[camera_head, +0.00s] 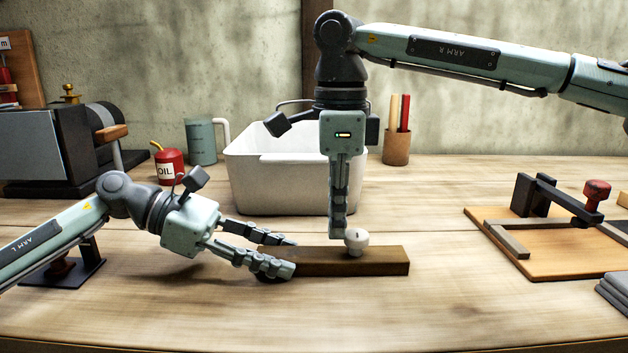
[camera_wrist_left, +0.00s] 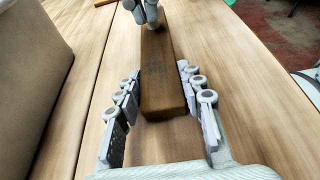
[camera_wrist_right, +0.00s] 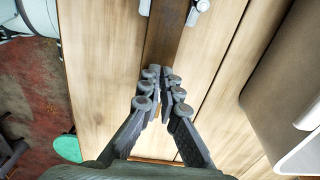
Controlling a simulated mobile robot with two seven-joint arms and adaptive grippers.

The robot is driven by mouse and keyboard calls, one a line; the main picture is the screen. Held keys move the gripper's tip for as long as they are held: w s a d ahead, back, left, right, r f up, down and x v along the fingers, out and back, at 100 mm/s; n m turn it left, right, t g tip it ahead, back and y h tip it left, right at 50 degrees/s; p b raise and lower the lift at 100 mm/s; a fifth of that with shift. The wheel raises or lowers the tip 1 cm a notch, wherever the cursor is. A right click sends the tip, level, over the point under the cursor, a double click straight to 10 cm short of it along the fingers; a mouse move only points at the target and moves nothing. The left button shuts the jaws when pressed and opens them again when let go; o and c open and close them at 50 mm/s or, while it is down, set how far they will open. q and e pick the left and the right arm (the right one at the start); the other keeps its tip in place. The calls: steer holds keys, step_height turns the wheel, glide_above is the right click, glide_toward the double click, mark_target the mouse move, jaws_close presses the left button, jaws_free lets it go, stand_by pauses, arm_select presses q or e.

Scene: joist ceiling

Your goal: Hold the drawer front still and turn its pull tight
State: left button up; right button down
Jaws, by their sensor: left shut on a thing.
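The drawer front (camera_head: 385,262) is a dark brown wooden bar lying on the bench. It also shows in the left wrist view (camera_wrist_left: 160,75) and the right wrist view (camera_wrist_right: 166,32). The pull (camera_head: 357,239) is a small white round knob standing on top of it. My left gripper (camera_head: 290,257) is shut on the bar's left end, one finger along each long side. My right gripper (camera_head: 339,237) points straight down, its fingertips just left of the pull. Its fingers (camera_wrist_right: 161,72) are drawn together in the right wrist view, where the pull is hidden.
A white bin (camera_head: 285,180) stands behind the bar. A fixture board with a red-knobbed clamp (camera_head: 555,262) is at right, grey cloths (camera_head: 613,292) at the right edge. A red oil can (camera_head: 170,168) and mug (camera_head: 201,142) stand back left. The front bench is clear.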

steer(key=shift+w+d, duration=0.3)
steer(key=shift+w, duration=0.15)
stand_by(0.3)
steer(key=shift+w+a, duration=0.15)
steer(key=shift+a, duration=0.2)
steer(key=shift+r, duration=0.15)
steer(key=shift+a+r, duration=0.15)
steer(key=shift+r, duration=2.7)
glide_above(338, 259)
steer(key=shift+a+f, duration=0.1)
steer(key=shift+f, duration=2.9)
